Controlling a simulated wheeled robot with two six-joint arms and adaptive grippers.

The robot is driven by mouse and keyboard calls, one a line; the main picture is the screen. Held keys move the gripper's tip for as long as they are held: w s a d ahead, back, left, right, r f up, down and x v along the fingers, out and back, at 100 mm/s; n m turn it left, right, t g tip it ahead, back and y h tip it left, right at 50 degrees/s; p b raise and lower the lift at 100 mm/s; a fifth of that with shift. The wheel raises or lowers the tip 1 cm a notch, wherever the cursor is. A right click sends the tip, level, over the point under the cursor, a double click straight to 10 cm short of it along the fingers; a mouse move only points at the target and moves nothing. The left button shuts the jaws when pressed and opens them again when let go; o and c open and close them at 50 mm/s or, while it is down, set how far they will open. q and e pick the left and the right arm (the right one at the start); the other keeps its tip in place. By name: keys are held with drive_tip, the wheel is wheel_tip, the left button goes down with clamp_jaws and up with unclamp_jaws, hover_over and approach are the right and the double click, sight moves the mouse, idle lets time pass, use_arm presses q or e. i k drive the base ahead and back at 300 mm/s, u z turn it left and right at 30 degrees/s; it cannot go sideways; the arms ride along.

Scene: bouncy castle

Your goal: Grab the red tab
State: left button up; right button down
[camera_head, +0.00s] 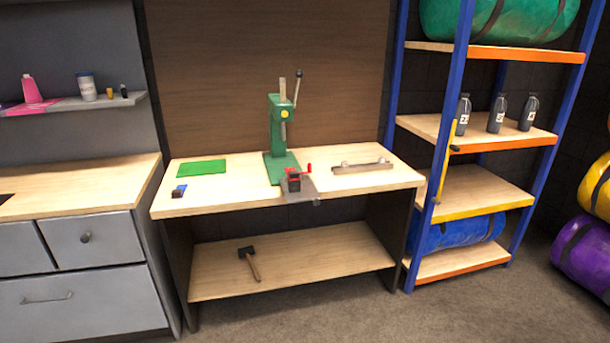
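A small red part (308,168) shows at the front middle of the workbench, beside a small dark object with red edges (293,181). Both are at a grey metal piece (305,193) that reaches over the bench's front edge. The red part is too small to tell whether it is a loose tab or a handle of that object. No other clear red tab shows. Neither of my grippers is in view.
A green lever press (278,140) stands behind the red part on the wooden workbench (235,195). A green mat (202,168) and small blue-black item (179,191) lie left; a metal bar (362,167) lies right. A hammer (248,257) lies on the lower shelf.

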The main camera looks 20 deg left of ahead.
sight(292, 174)
drive_tip(key=z, duration=0.55)
drive_tip(key=i, duration=1.35)
drive_tip(key=z, duration=0.4)
drive_tip(key=i, duration=1.35)
drive_tip(key=u, duration=1)
drive_tip(key=i, duration=0.75)
drive_tip(key=u, duration=0.85)
